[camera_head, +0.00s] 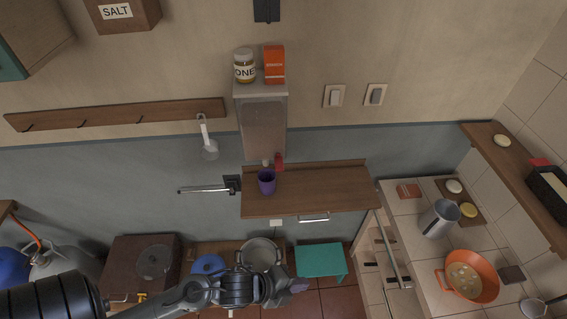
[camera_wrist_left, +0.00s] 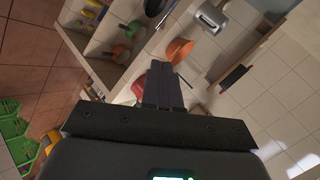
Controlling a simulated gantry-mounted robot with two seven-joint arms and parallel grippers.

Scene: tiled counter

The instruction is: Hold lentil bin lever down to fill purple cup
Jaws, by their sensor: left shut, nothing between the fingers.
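The lentil bin (camera_head: 263,125) is a tall clear-fronted dispenser on the wall. Its small red lever (camera_head: 279,161) is at the bottom, beside the spout. The purple cup (camera_head: 267,183) stands upright on the wooden shelf (camera_head: 320,192), below the spout. I cannot tell what is inside the cup. My left gripper (camera_head: 299,286) is low in the head view, well below the shelf and apart from cup and lever. In the left wrist view its fingers (camera_wrist_left: 162,88) are together with nothing held. My right gripper is not in view.
A metal bar (camera_head: 205,190) sticks out left of the shelf. A honey jar (camera_head: 244,66) and an orange box (camera_head: 274,64) stand on top of the bin. A metal pot (camera_head: 261,254) and a teal stool (camera_head: 321,260) are below. The right counter holds an orange pot (camera_head: 470,281) and a jug (camera_head: 440,217).

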